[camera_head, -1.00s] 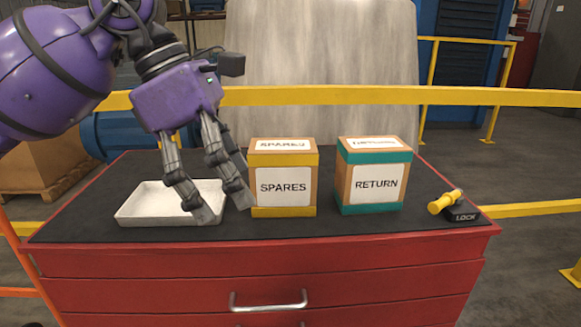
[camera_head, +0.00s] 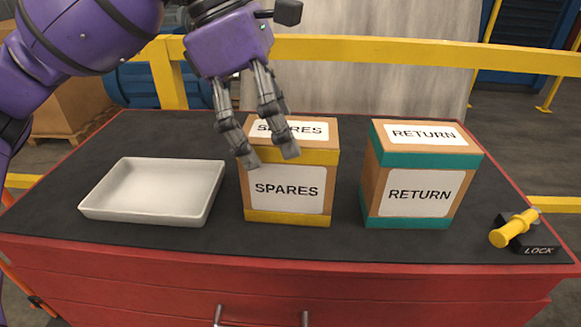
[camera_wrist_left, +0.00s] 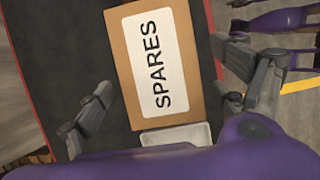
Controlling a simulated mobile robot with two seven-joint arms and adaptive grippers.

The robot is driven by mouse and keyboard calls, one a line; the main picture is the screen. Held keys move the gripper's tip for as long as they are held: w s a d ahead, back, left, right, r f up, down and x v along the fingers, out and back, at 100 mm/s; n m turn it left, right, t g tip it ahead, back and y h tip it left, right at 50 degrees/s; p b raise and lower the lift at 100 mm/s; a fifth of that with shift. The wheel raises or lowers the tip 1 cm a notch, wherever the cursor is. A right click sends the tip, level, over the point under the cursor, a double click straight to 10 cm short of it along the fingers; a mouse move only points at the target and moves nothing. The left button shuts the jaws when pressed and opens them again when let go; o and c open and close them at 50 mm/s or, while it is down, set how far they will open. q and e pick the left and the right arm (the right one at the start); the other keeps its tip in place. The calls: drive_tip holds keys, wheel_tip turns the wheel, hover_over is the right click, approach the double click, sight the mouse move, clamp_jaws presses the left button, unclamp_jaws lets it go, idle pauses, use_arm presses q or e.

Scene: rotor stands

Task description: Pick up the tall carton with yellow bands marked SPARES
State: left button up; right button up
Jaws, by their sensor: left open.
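The SPARES carton (camera_head: 287,208) stands upright on the dark mat, cardboard brown with yellow bands at top and bottom and white labels on its front and top. My left gripper (camera_head: 271,160) is open, its fingertips in front of the carton's upper part in the head view, hiding part of the top label and yellow band. In the left wrist view the carton's labelled top (camera_wrist_left: 158,62) shows between and beyond the two open fingers (camera_wrist_left: 175,108). Nothing is between the fingers; whether they touch the carton cannot be told.
A RETURN carton (camera_head: 416,192) with teal bands stands close on the right, with a narrow gap. An empty white tray (camera_head: 150,192) lies on the left. A yellow-handled LOCK device (camera_head: 526,240) sits at the right edge of the red cabinet (camera_head: 130,268).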

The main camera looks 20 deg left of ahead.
sight(290, 171)
use_arm(q)
drive_tip(key=x, duration=0.4)
drive_tip(key=shift+d+f, duration=0.1)
drive_tip(key=shift+d, duration=0.2)
use_arm(e)
drive_tip(key=shift+w+a+r, duration=0.1)
drive_tip(key=shift+w+r, duration=0.5)
drive_tip(key=shift+w, duration=0.2)
use_arm(q)
drive_tip(key=shift+f, duration=0.25)
use_arm(e)
drive_tip(key=shift+s+f, duration=0.2)
drive_tip(key=shift+s, duration=0.05)
use_arm(q)
drive_tip(key=c, duration=1.8)
drive_tip(key=shift+c, duration=0.2)
drive_tip(key=shift+w+r, duration=0.1)
use_arm(e)
drive_tip(key=shift+w+r, duration=0.1)
